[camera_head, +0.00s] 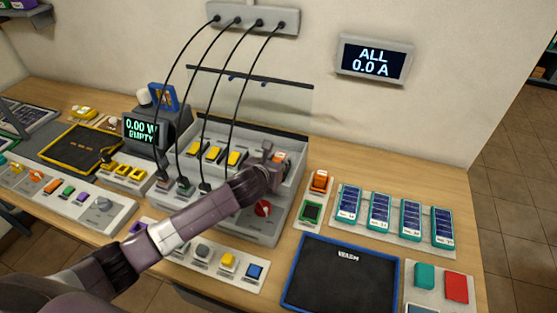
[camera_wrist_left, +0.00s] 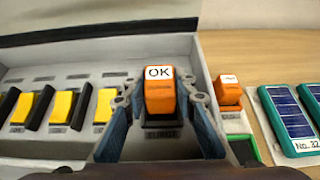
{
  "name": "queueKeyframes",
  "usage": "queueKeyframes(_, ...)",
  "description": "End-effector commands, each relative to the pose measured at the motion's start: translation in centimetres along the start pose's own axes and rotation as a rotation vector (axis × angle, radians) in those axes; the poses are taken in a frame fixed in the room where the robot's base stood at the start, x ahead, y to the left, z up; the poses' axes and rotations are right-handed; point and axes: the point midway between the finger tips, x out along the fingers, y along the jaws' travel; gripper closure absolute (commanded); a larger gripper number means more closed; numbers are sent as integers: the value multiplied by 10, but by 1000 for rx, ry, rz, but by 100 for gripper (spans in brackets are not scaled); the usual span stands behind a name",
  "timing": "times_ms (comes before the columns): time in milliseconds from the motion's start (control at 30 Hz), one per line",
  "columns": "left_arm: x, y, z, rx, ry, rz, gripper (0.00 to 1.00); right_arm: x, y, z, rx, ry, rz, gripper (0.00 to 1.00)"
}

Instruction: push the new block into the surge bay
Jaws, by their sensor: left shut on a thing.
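The new block, orange with a white OK label, shows in the left wrist view (camera_wrist_left: 160,98) and partly in the head view (camera_head: 280,157). My left gripper (camera_head: 269,166) is shut on it, with a blue-grey finger on each side. The block stands upright at the surge bay (camera_wrist_left: 161,134), a dark slot at the right end of the grey rack (camera_head: 290,181). I cannot tell how deep it sits. My right gripper is in neither view.
Another orange block (camera_head: 319,181) stands just right of the rack. Yellow blocks (camera_head: 213,153) fill bays to the left. Black cables (camera_head: 236,100) hang down to the rack's left part. Blue panels (camera_head: 380,210) and a dark blue-rimmed mat (camera_head: 340,278) lie right and in front.

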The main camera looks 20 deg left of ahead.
Motion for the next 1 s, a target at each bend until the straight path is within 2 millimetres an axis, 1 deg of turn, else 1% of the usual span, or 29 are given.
queueKeyframes(33,3,0,-5,-1,-2,-1,100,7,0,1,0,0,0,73)
queueKeyframes(133,4,0,-6,-1,-2,0,100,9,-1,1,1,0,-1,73)
queueKeyframes(500,3,0,-5,-1,-1,0,100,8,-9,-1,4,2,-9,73)
queueKeyframes(767,3,0,-5,0,-1,0,100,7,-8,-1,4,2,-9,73)
queueKeyframes(1000,2,0,-4,0,0,0,100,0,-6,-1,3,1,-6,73)
